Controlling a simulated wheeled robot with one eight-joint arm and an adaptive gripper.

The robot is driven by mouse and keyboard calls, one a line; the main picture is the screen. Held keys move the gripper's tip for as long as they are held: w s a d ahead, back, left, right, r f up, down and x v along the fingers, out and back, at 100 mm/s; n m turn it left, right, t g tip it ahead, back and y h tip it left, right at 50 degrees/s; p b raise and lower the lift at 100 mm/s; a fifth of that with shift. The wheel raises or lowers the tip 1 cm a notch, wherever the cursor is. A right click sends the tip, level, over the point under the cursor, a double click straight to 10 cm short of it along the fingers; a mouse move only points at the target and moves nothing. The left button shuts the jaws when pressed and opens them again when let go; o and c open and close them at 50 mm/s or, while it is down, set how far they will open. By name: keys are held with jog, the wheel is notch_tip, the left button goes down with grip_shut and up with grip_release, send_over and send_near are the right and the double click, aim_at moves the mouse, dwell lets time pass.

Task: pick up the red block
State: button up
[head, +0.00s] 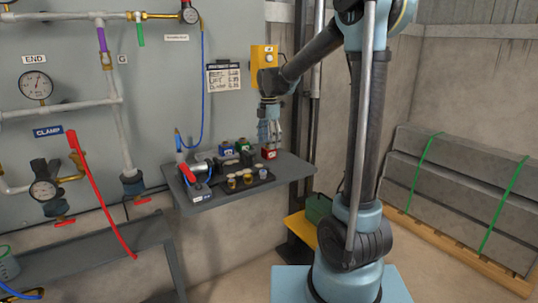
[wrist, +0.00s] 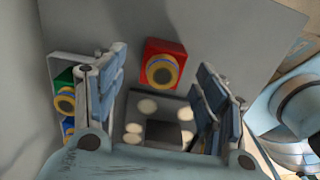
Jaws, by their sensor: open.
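The red block (head: 269,153) sits on the grey wall shelf, near its right back part, in the head view. In the wrist view the red block (wrist: 166,52) shows a yellow ring with a dark centre on its face, and it lies beyond and between my fingers. My gripper (head: 270,132) points down just above the red block in the head view. In the wrist view my gripper (wrist: 158,90) is open, with a finger on each side and nothing between them. Whether a finger touches the block cannot be told.
A green block (head: 242,145) and a blue block (head: 225,148) stand left of the red one; the green block (wrist: 65,95) is partly behind my left finger. A dark tray (head: 240,180) with several round pieces lies in front. The shelf (head: 293,172) is bare at right.

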aim_at(269, 151)
jog(key=shift+s+f, duration=0.15)
jog(key=shift+f, duration=1.8)
jog(key=c, duration=1.5)
jog(key=shift+o, duration=0.2)
jog(key=shift+r, duration=0.1)
